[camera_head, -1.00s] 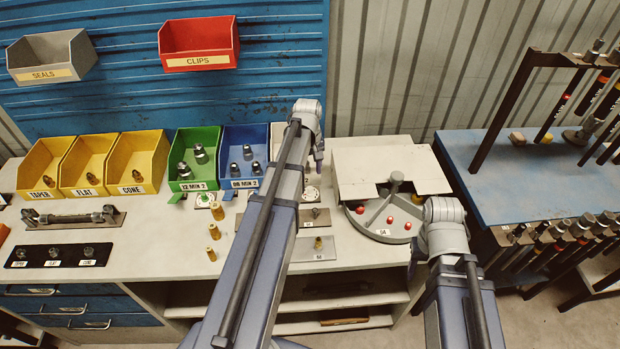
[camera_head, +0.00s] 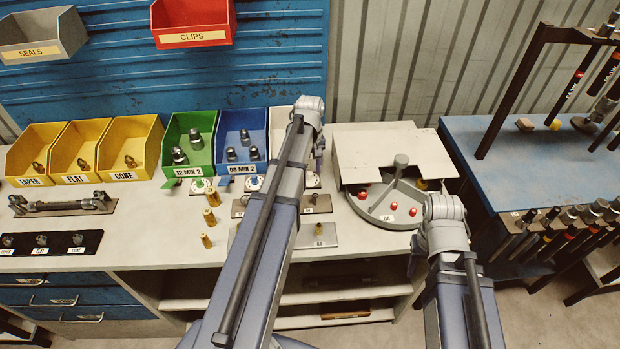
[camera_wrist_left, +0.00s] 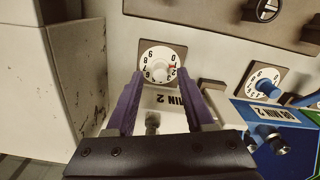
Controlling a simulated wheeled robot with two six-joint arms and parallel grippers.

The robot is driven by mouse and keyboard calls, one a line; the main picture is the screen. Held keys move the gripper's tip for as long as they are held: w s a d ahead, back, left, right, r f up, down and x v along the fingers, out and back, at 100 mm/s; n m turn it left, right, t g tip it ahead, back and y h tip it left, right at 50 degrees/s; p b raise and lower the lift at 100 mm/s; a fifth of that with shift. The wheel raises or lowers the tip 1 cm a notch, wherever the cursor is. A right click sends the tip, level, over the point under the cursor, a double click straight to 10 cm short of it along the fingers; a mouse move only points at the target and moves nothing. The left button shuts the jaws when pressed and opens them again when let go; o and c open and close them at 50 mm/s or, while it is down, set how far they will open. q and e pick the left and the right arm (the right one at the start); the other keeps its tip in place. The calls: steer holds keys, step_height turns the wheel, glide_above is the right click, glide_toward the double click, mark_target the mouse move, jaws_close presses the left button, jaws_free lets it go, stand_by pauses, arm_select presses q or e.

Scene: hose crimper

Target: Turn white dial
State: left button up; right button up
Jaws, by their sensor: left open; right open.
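The white dial (camera_wrist_left: 160,65), with numbers round its rim and a small red mark, sits on a square plate in the left wrist view. My left gripper (camera_wrist_left: 158,78) is open, with one purple finger at each side of the dial's lower part. Whether the fingers touch the dial I cannot tell. In the head view, my left arm hides most of this dial and the left gripper (camera_head: 318,150) shows only partly. My right gripper (camera_head: 413,258) is mostly hidden behind its own wrist, by the front edge of the bench.
A blue dial (camera_wrist_left: 265,86) and the blue bin (camera_wrist_left: 275,125) are to the right in the wrist view. A green-centred dial (camera_head: 200,186) sits before the green bin (camera_head: 202,168). Brass fittings (camera_head: 210,217) stand on the bench. A grey tray (camera_head: 385,217) holds red-topped pieces.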

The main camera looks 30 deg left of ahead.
arm_select(q)
steer(key=shift+f+b, duration=0.35)
steer(key=shift+f, duration=0.4)
jaws_close()
